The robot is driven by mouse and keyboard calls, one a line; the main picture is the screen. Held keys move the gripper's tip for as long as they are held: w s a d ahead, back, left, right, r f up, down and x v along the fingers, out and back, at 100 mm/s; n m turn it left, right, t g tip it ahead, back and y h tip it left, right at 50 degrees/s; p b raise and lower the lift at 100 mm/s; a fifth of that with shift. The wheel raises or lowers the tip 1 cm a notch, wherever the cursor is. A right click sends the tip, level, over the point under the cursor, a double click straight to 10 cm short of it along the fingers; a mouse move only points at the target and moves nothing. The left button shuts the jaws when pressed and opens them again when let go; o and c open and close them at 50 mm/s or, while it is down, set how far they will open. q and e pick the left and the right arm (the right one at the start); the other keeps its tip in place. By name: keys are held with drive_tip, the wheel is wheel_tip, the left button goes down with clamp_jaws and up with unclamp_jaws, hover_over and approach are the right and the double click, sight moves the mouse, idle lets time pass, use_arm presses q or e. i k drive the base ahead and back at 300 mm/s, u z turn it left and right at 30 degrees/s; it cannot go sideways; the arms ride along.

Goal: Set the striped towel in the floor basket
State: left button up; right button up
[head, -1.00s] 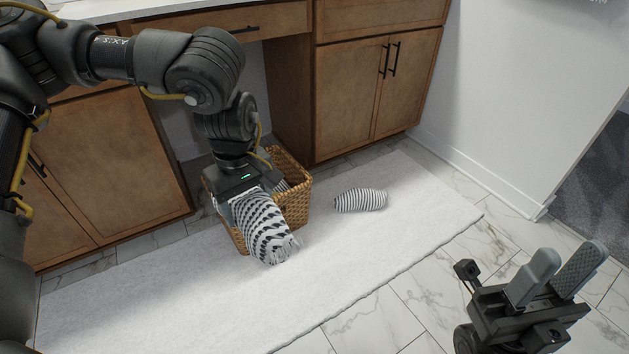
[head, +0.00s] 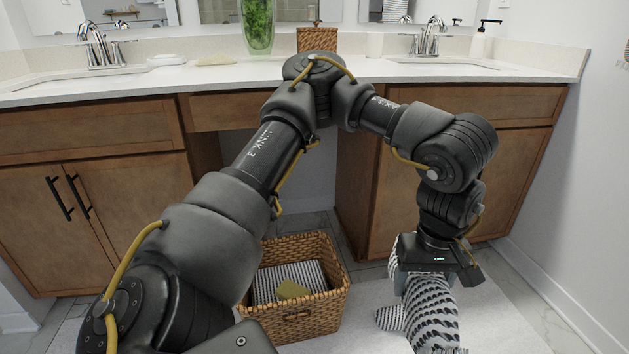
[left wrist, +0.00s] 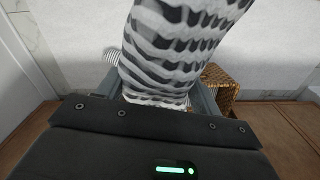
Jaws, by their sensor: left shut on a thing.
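My left gripper (head: 425,272) is shut on a black-and-white patterned towel (head: 432,312). The towel hangs below the jaws, over the white mat to the right of the basket. It fills the upper middle of the left wrist view (left wrist: 170,50). A rolled towel with thin stripes (head: 390,318) lies beside it on the mat, partly hidden by the held towel. The basket also shows in the left wrist view (left wrist: 224,88). My right gripper is out of view.
Wooden vanity cabinets (head: 110,200) stand behind the basket, with an open knee space between them. A white wall (head: 560,230) bounds the right side. The white mat (head: 365,335) has bare room between the basket and the rolled towel.

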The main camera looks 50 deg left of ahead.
sight(286, 269)
drive_tip(key=u, duration=0.2)
drive_tip(key=i, duration=0.8)
drive_tip(key=u, duration=0.95)
drive_tip(key=i, duration=0.45)
drive_tip(key=u, duration=0.35)
